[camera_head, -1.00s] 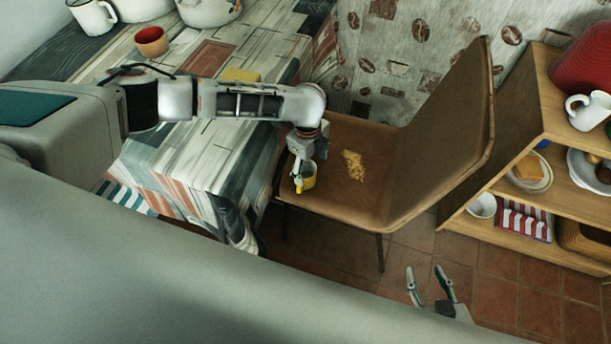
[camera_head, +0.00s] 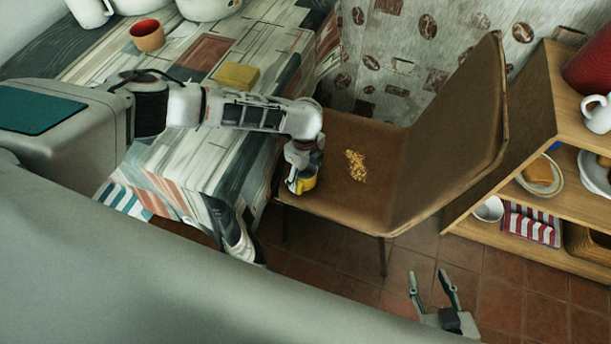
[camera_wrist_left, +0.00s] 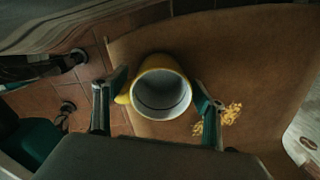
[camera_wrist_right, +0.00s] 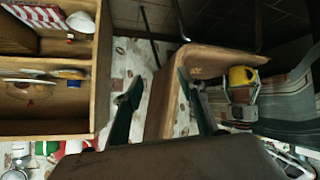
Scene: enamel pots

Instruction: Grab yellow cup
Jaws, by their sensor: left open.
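The yellow cup (camera_head: 307,183) stands on the brown chair seat near its left edge, partly hidden by my left gripper (camera_head: 298,182). In the left wrist view the cup (camera_wrist_left: 161,88) shows its pale inside, with its handle at the left. My left gripper (camera_wrist_left: 157,103) is open, with one finger on each side of the cup; contact cannot be told. The cup (camera_wrist_right: 241,76) also shows in the right wrist view. My right gripper (camera_head: 433,285) is open and empty above the tiled floor, right of the chair.
The chair (camera_head: 365,210) has a patch of yellow crumbs (camera_head: 356,165) on its seat, right of the cup. A wooden shelf (camera_head: 545,100) with dishes stands at the right.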

